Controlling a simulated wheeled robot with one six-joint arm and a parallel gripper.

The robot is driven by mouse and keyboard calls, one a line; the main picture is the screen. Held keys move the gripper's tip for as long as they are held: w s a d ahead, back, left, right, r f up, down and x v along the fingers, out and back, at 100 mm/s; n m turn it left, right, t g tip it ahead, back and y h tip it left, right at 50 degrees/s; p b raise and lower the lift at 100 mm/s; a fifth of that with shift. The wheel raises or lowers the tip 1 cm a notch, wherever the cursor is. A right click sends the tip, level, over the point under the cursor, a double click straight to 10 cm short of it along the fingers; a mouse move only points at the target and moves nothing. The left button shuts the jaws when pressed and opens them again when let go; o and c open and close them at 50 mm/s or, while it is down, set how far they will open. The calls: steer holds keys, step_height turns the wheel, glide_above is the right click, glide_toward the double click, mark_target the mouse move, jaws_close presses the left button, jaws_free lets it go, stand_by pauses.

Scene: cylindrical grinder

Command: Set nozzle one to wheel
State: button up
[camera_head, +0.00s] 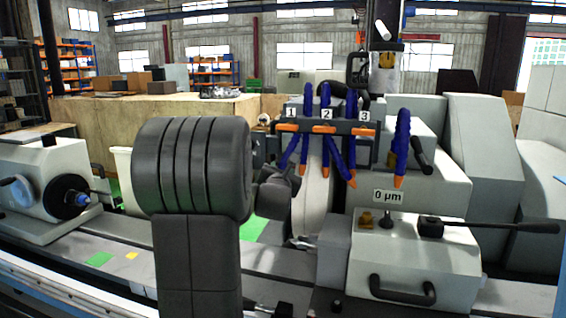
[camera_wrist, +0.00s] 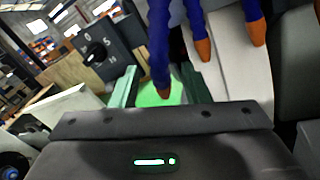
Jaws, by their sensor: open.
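In the head view, nozzle one (camera_head: 290,152) is the leftmost blue hose with an orange tip, under label 1 on the dark manifold (camera_head: 345,127). It hangs down and slightly left. The pale grinding wheel (camera_head: 316,200) appears edge-on behind and right of it. My gripper (camera_head: 282,184) is at nozzle one's lower end, partly hidden by my arm. In the wrist view, my gripper's green fingers (camera_wrist: 158,80) are apart, with nozzle one (camera_wrist: 159,50) hanging between them, its orange tip low. I see gaps on both sides; contact cannot be told. The wheel (camera_wrist: 238,60) is to the right.
Nozzles two (camera_head: 335,155) and three (camera_head: 352,140) hang close on the right, and another blue hose (camera_head: 401,140) is farther right. A dark dial plate (camera_wrist: 100,48) stands left in the wrist view. The workhead (camera_head: 40,180) is far left; a lever (camera_head: 500,227) juts out right.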

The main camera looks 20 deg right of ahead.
mark_target(283, 166)
steer(key=shift+p+x, duration=0.6)
steer(key=shift+x, duration=2.05)
jaws_close()
